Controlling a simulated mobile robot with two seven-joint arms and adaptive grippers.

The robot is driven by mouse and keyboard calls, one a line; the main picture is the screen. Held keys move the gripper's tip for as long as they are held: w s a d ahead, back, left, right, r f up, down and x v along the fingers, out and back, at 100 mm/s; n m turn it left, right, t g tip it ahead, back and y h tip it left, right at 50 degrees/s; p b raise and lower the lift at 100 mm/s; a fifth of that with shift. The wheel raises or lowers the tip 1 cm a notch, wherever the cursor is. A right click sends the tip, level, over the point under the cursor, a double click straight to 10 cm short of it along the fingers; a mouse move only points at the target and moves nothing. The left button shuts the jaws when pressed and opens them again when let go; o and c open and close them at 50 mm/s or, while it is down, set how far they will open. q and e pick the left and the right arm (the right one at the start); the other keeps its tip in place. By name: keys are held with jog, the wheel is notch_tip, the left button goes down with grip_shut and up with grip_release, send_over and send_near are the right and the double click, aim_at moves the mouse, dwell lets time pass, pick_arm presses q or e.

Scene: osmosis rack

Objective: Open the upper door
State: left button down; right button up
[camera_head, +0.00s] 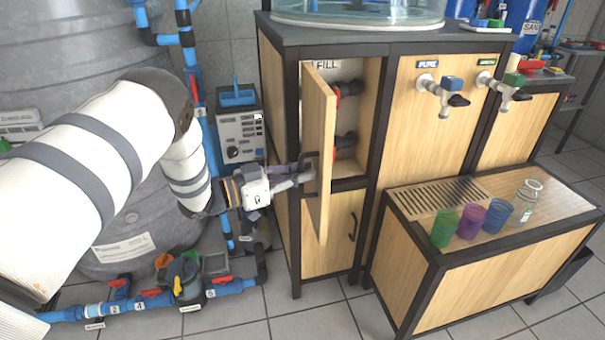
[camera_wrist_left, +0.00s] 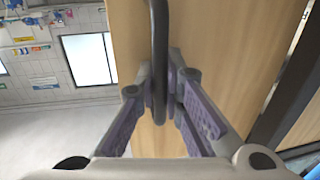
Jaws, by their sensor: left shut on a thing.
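The upper door (camera_head: 318,140) is a light wood panel on the left part of the rack cabinet. It stands swung out from the frame, and the compartment behind it (camera_head: 350,125) shows red and black fittings. My left gripper (camera_head: 308,172) is at the door's dark handle and shut on it. In the left wrist view, the black bar handle (camera_wrist_left: 159,60) runs between the two fingers (camera_wrist_left: 165,90), with the wood door panel (camera_wrist_left: 210,40) behind it. My right gripper is not in view.
The lower door (camera_head: 335,235) below is closed, with its own dark handle. A bench with a drain grate (camera_head: 437,196) and several coloured cups (camera_head: 470,221) stands at the right. A grey tank (camera_head: 75,60), blue pipes and a control box (camera_head: 241,135) are at the left. Tiled floor in front is clear.

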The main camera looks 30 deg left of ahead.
pick_arm(q)
jog(key=c, duration=1.7)
grip_release()
jog(key=v, duration=1.2)
jog(key=shift+s, duration=0.1)
